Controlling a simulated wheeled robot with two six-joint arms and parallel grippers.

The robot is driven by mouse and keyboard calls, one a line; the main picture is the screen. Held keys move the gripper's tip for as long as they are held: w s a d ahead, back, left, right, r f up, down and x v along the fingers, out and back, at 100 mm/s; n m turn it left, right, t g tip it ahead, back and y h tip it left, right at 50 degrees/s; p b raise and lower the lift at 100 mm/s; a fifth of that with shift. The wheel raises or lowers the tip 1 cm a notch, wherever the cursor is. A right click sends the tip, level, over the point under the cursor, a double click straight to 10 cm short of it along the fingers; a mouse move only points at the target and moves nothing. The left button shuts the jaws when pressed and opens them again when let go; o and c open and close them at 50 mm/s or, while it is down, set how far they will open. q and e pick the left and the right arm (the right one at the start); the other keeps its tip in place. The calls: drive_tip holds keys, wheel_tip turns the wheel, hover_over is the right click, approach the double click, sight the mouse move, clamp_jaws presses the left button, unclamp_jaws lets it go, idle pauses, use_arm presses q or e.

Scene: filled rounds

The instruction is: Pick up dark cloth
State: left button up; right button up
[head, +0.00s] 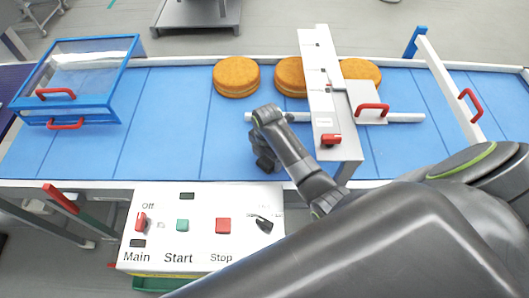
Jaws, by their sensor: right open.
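I cannot make out a dark cloth in the head view. My right gripper (264,163) is over the blue conveyor belt (175,130), near its front edge and left of the white upright housing. Its dark fingers are small and partly hidden by my own wrist; it is open, and I see nothing between them. My right arm crosses the lower right of the view and hides what lies beneath it. My left gripper is not in view.
Several round golden cakes (236,77) sit along the belt's far side. The white housing (318,90) with a red handle spans the belt. A clear blue-framed cover (85,75) is at left. A control panel (190,255) with buttons is in front.

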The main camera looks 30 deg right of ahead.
drive_tip(key=shift+s+d, duration=0.3)
drive_tip(key=shift+s+d+r, duration=0.1)
drive_tip(key=shift+s+r, duration=0.05)
drive_tip(key=shift+s, duration=0.15)
drive_tip(key=shift+c, duration=0.9)
drive_tip(key=c, duration=0.5)
drive_tip(key=shift+c, duration=1.1)
drive_tip(key=shift+w+a, duration=0.1)
drive_tip(key=shift+a, duration=0.1)
drive_tip(key=shift+c, duration=0.9)
drive_tip(key=shift+d+r, duration=0.1)
drive_tip(key=shift+r, duration=0.15)
wheel_tip(320, 180, up, 8)
drive_tip(key=shift+r+b, duration=0.15)
drive_tip(key=shift+b, duration=0.45)
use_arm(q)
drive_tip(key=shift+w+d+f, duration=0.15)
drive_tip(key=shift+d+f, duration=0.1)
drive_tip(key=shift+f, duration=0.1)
use_arm(e)
drive_tip(key=shift+r, duration=0.6)
